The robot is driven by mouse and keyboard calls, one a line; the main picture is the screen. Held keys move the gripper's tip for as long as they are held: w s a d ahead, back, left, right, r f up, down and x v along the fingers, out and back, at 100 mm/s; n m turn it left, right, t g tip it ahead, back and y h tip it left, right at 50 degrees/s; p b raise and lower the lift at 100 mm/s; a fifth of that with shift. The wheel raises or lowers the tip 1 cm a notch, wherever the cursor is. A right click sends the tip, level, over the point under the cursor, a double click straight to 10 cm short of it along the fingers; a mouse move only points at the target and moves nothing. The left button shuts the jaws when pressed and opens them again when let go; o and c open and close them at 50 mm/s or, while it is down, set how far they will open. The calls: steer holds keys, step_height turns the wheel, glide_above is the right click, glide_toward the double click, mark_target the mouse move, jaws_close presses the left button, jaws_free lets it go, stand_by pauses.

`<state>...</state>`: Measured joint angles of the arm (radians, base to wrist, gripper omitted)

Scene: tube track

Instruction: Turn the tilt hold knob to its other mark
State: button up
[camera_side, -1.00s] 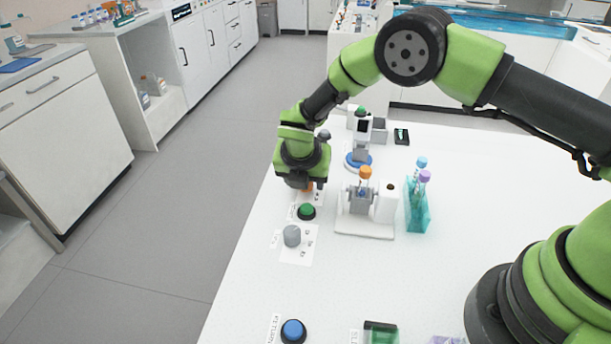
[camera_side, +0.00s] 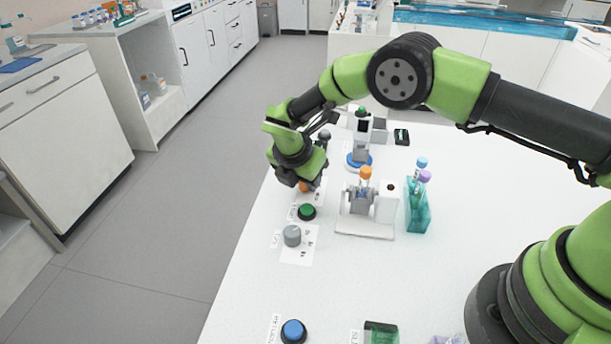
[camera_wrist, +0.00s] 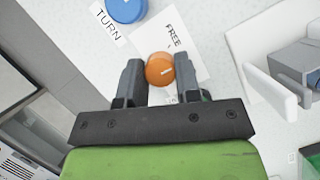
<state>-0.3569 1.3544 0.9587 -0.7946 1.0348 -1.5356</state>
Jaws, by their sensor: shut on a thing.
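The tilt hold knob is the orange knob (camera_wrist: 159,69) on a white card in the wrist view. A short white line on its top points right and slightly up. The word FREE is printed on the card (camera_wrist: 187,58) to its upper right. Another label below the knob is mostly hidden by my gripper. My gripper (camera_wrist: 158,78) has a finger on each side of the knob and is shut on it. In the side view, my gripper (camera_side: 301,181) is low over the table, with a bit of the orange knob (camera_side: 304,187) showing beneath it.
A green button (camera_side: 307,211) and a grey knob (camera_side: 292,235) stand nearer the camera. A tube holder (camera_side: 370,226) and a teal rack (camera_side: 418,212) with capped tubes stand to the right. A blue button (camera_wrist: 125,8) marked TURN shows in the wrist view.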

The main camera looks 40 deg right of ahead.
steer(key=m+g, duration=0.1)
steer(key=m, duration=0.3)
steer(key=shift+a+m+g, duration=0.1)
steer(key=shift+m+g, duration=0.2)
steer(key=shift+g, duration=0.1)
stand_by(0.5)
steer(key=o, duration=0.9)
steer(key=shift+v, duration=3.75)
steer(key=shift+w, duration=0.1)
